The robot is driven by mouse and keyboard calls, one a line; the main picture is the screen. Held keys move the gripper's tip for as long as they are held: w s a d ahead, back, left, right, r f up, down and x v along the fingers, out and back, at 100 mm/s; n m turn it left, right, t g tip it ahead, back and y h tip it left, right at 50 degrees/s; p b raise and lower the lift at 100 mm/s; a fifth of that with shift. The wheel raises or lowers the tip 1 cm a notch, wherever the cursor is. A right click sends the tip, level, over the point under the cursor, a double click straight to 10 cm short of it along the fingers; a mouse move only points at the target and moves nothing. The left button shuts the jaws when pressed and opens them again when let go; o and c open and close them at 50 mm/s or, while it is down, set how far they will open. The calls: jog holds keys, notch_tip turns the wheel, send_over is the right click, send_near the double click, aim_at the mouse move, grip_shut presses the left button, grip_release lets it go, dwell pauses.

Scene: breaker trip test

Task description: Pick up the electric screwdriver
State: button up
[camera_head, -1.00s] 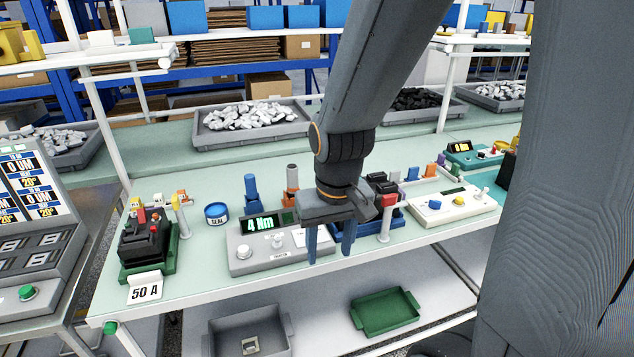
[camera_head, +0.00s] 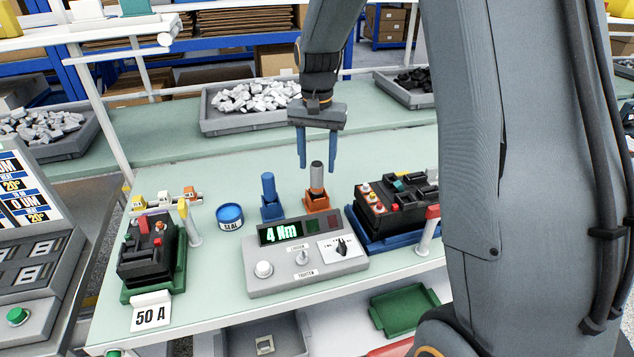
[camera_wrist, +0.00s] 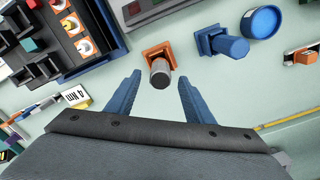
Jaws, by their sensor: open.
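A grey cylindrical tool (camera_head: 317,181) stands upright in an orange holder (camera_head: 317,204) on the bench, behind the control box; it looks like an electric screwdriver. A blue cylindrical tool (camera_head: 268,187) stands to its left in a blue holder. My gripper (camera_head: 317,165) is open and empty, fingers pointing down, above and about in line with the grey tool. In the wrist view the grey tool (camera_wrist: 160,72) shows between the open fingertips (camera_wrist: 160,80), its end facing the camera; I cannot tell the height gap. The blue tool (camera_wrist: 232,46) is to the right there.
The grey control box (camera_head: 305,258) reading 4 Nm stands in front of the holders. A blue SEAL tin (camera_head: 230,217) is at left. A breaker in a blue tray (camera_head: 385,238) sits close on the right. A breaker in a green fixture (camera_head: 150,255) is at far left.

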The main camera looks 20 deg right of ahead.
aim_at(317, 177)
jog(key=shift+s+a+f+p, duration=0.15)
jog(key=shift+f+p, duration=0.25)
jog(key=shift+f, duration=0.35)
jog(key=shift+f+p, duration=0.8)
jog(key=shift+f, duration=1.3)
jog(key=shift+r, duration=0.1)
grip_shut()
